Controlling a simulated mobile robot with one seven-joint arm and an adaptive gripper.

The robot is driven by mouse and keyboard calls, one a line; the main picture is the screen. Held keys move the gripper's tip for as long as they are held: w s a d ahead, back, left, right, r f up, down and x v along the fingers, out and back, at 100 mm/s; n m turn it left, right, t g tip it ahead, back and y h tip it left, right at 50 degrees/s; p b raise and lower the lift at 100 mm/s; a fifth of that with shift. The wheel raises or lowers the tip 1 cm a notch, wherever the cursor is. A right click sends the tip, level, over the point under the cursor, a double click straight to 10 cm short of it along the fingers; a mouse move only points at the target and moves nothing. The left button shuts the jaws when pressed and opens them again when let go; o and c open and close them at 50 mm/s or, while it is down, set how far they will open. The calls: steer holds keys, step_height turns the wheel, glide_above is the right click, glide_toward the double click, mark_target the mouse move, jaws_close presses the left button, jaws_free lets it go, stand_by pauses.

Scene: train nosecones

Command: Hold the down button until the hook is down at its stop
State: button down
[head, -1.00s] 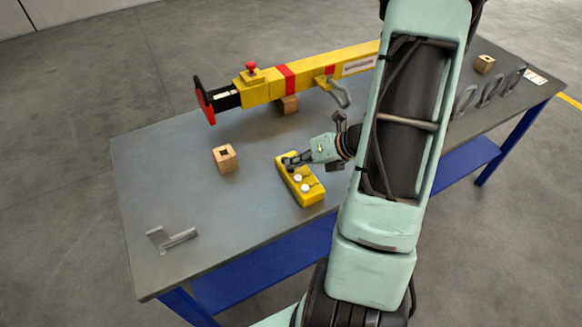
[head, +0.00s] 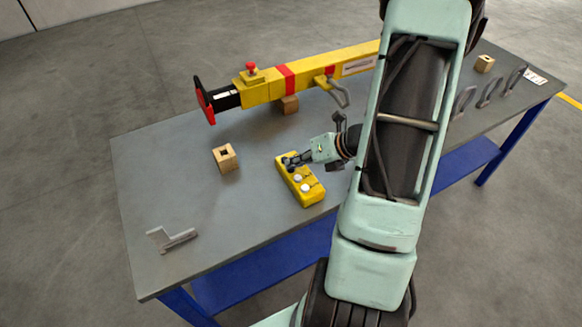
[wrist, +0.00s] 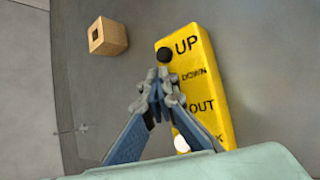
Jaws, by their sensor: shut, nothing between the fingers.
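The yellow button box (head: 311,195) lies on the table; the wrist view shows it too (wrist: 205,75), lettered UP, DOWN, OUT and a partly hidden word ending in K. A black button (wrist: 164,54) sits beside UP. My gripper (head: 288,161) is shut and empty, its fingertips (wrist: 161,77) at the box beside the word DOWN. They cover the button there, so I cannot see how far it is pressed. The grey hook (head: 340,94) is on the yellow beam (head: 313,72), angled out toward the front right.
A wooden block with a square hole (head: 226,158) stands left of the box. A grey angled bracket (head: 170,240) lies at the front left. Several grey hooks (head: 487,95) and another block (head: 484,64) are at the right.

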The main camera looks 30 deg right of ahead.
mark_target(294, 170)
stand_by(0.3)
steer(key=shift+r+p, duration=0.8)
steer(key=shift+r, duration=0.05)
step_height(294, 170, up, 5)
steer(key=p, duration=0.4)
steer(key=shift+r+p, duration=0.1)
steer(key=shift+p, duration=0.2)
stand_by(0.5)
